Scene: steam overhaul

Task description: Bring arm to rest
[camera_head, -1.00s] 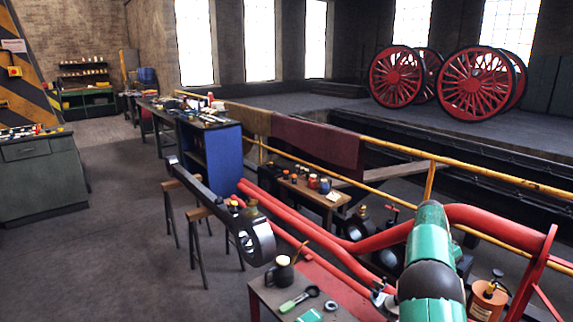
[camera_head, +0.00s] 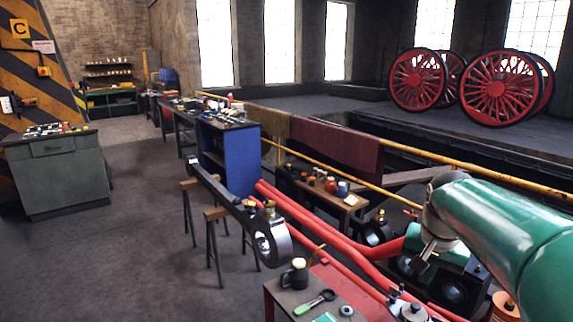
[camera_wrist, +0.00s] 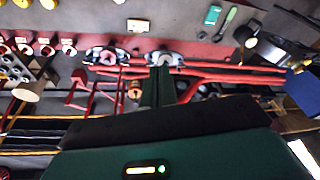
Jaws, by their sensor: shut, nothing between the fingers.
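My green arm reaches in from the right edge of the head view and ends in a grey wrist. My gripper (camera_head: 420,262) hangs below that wrist, small and dark, shut and empty. It hangs in front of the red pipes and dark machine parts, apart from the small table as far as I can tell.
Red pipes (camera_head: 330,238) and a yellow rail (camera_head: 480,168) run beside my arm. Open floor (camera_head: 110,265) lies left.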

